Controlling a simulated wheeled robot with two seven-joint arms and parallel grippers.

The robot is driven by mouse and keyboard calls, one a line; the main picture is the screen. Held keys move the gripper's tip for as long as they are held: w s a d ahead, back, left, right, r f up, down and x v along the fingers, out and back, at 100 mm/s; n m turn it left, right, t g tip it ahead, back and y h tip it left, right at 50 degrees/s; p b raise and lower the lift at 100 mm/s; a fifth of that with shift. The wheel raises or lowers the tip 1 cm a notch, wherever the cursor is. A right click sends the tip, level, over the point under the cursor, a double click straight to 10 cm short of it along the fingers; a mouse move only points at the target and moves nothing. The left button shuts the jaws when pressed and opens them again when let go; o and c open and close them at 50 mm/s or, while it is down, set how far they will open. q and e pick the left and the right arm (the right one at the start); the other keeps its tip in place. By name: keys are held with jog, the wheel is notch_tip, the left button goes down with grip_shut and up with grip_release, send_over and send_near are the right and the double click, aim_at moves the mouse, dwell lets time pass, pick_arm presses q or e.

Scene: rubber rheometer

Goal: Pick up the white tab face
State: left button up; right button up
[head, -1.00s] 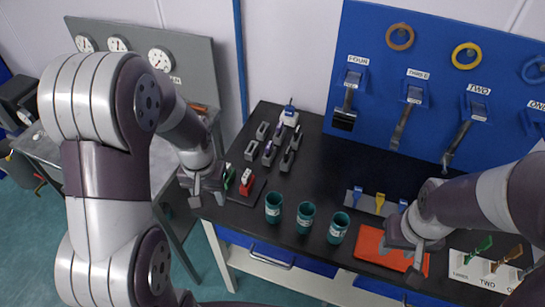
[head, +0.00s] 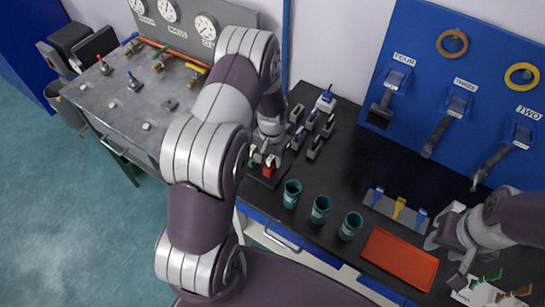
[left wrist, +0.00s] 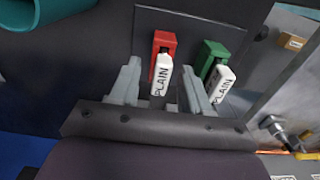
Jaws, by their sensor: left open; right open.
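A white tab face marked PLAIN (left wrist: 161,75) is on the front of a red block (left wrist: 164,42). A second white tab face marked PLAIN (left wrist: 222,86) is on a green block (left wrist: 213,55) to its right. My left gripper (left wrist: 160,88) is open, its fingers on either side of the white tab on the red block; contact is not clear. In the head view my left gripper (head: 262,152) is just above the red block (head: 269,167), partly hiding the tabs. My right gripper (head: 458,244) is open and empty near the red-orange tray (head: 400,258).
Several small grey blocks (head: 314,147) stand behind my left gripper. Several teal cups (head: 320,210) stand at the black table's front edge. A rack with blue and yellow clips (head: 399,207) lies right of them. A grey gauge bench (head: 130,105) is at left.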

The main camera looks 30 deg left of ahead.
pick_arm(q)
jog(key=shift+s+a+f, duration=0.15)
jog(key=shift+f, duration=0.1)
grip_shut()
jog(key=shift+r, duration=0.15)
